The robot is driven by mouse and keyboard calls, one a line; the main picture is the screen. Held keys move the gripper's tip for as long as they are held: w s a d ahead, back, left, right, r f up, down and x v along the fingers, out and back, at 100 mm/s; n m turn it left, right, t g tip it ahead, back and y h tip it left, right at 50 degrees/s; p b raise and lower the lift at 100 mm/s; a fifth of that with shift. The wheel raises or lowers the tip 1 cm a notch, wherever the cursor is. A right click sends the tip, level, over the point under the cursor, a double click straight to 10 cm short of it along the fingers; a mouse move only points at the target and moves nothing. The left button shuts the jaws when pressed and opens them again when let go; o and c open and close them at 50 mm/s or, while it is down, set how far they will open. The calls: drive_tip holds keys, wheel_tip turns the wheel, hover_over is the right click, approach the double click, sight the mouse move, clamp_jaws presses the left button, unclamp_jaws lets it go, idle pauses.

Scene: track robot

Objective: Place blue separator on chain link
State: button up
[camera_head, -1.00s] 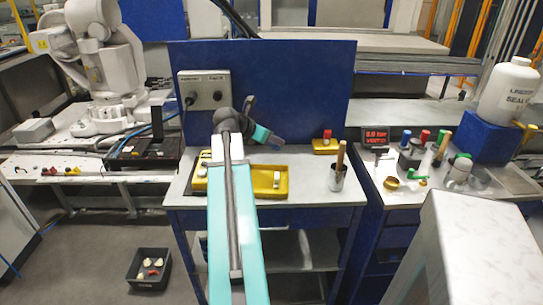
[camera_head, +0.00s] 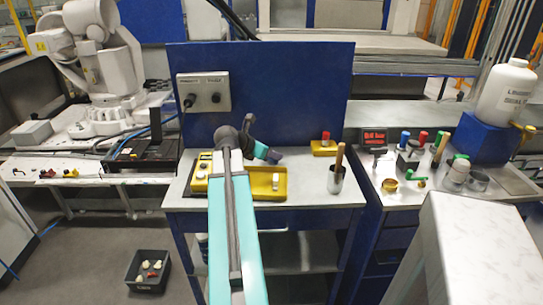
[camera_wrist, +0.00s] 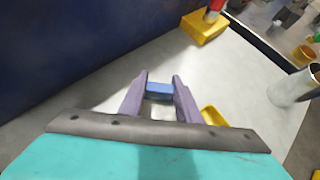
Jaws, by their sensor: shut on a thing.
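My gripper (camera_wrist: 160,84) has purple fingers, shut on a small blue separator (camera_wrist: 159,91) held between the fingertips. In the head view my gripper (camera_head: 273,156) is above the grey bench, over the back edge of a yellow tray (camera_head: 265,193). The separator is too small to make out there. The bench surface lies beyond the fingers in the wrist view, and the piece looks clear of it. I cannot make out a chain link in either view; it may be hidden by my arm or too small.
A yellow block (camera_head: 323,151) with a red-topped piece stands at the back of the bench, in front of a blue panel (camera_head: 290,90). A metal cup (camera_head: 336,180) with a wooden handle stands right. A yellow control box (camera_head: 202,170) is left. The bench middle is mostly clear.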

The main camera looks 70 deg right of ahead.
drive_tip(key=shift+f, duration=0.4)
drive_tip(key=o, duration=1)
drive_tip(key=shift+f, duration=0.1)
drive_tip(key=shift+a, duration=0.1)
drive_tip(key=v, duration=1.2)
